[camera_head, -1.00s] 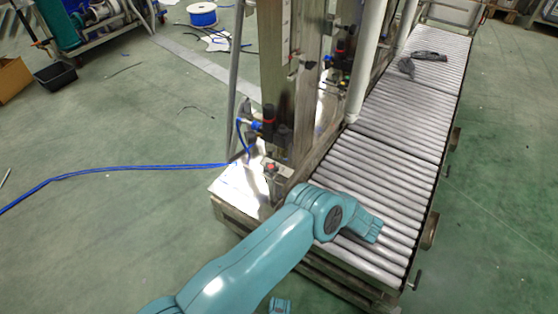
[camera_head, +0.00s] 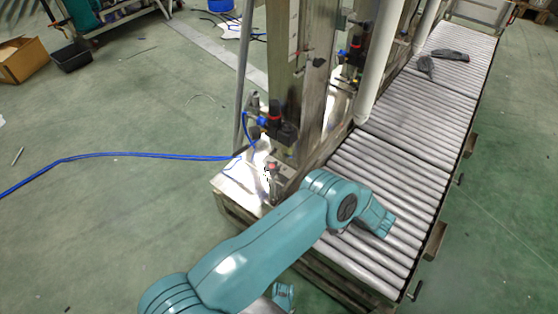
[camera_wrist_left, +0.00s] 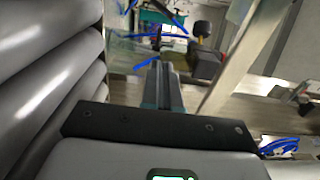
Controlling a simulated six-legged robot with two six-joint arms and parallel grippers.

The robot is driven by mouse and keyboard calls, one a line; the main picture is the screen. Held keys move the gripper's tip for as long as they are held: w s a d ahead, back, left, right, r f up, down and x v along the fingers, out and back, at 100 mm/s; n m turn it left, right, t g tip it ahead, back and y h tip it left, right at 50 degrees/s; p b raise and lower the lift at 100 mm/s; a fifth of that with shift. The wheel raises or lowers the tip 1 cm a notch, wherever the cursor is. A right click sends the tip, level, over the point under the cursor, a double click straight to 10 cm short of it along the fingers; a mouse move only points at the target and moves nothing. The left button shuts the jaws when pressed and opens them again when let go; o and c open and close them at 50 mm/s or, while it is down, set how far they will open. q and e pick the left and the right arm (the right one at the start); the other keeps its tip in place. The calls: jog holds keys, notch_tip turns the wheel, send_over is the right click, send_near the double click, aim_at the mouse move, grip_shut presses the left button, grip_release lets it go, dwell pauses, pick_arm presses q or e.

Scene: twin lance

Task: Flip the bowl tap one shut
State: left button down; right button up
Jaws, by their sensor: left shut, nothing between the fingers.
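A valve with a red-and-black top and a blue fitting (camera_head: 274,119) is on the near metal post. A similar red, black and blue valve (camera_head: 356,54) is on the farther post. I cannot tell which is bowl tap one or how its lever stands. My left arm crosses from the bottom left, its wrist over the near rollers, right of and below the near valve. Its fingers cannot be made out there. In the left wrist view my left gripper (camera_wrist_left: 166,80) is shut and empty, apart from a black knob (camera_wrist_left: 203,28) beyond it. My right gripper is not seen.
A roller conveyor (camera_head: 420,118) runs away to the right, with dark items (camera_head: 447,56) at its far end. A blue hose (camera_head: 120,157) reaches the post from the left. A white pipe (camera_head: 380,60) stands beside the rollers. The green floor at left is mostly clear.

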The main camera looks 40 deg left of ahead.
pick_arm(q)
jog(key=shift+a, duration=0.1)
jog(key=s+a+b, duration=0.1)
jog(key=a+b, duration=0.1)
jog(key=a, duration=1.1)
jog(key=shift+s+a+b, duration=0.3)
jog(key=shift+a, duration=0.05)
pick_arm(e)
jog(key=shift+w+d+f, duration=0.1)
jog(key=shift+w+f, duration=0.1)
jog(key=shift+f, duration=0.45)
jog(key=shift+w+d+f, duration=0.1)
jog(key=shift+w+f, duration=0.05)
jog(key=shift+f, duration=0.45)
pick_arm(q)
jog(key=shift+s+a, duration=0.1)
jog(key=shift+a, duration=0.05)
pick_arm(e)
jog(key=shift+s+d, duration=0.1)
